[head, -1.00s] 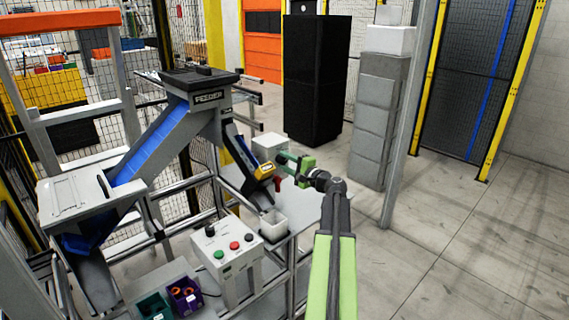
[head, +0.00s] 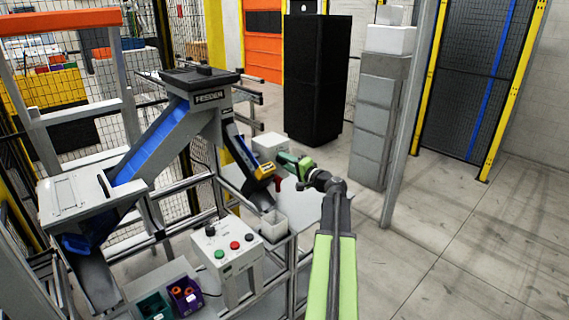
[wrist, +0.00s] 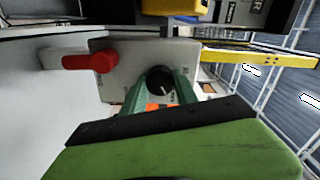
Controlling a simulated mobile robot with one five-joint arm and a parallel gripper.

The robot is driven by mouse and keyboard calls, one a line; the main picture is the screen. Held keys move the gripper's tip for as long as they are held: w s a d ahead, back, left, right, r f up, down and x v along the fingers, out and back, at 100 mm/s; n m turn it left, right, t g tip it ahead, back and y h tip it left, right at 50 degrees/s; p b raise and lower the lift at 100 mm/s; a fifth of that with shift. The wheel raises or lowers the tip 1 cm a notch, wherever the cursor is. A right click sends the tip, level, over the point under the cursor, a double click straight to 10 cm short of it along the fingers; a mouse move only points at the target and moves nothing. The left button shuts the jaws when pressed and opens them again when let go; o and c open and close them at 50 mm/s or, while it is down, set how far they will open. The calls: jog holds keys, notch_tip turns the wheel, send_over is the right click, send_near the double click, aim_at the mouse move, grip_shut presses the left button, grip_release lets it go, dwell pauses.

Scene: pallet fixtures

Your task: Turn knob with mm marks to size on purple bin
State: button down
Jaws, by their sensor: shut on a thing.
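My green gripper (head: 284,159) is at the lower end of the feeder chute, beside the yellow block. In the wrist view my gripper (wrist: 158,92) is shut on a round black knob (wrist: 160,79) with a pale pointer line. The knob sits on a grey plate (wrist: 125,75); marks around it are too small to read, and my fingers hide part of it. The purple bin (head: 186,294) stands at the lower left in the head view, with orange-brown parts inside.
A red lever (wrist: 90,62) sticks out close to the knob; it also shows in the head view (head: 278,184). A yellow block (head: 265,172) is on the chute. Floor at right is clear.

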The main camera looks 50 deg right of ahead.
jog(key=shift+r, duration=0.1)
jog(key=c, duration=0.9)
grip_release()
jog(key=shift+w, duration=0.1)
jog(key=shift+c, duration=0.2)
jog(key=s+a, duration=0.1)
jog(key=s, duration=1.6)
jog(key=shift+s, duration=0.25)
jog(key=shift+a, duration=0.1)
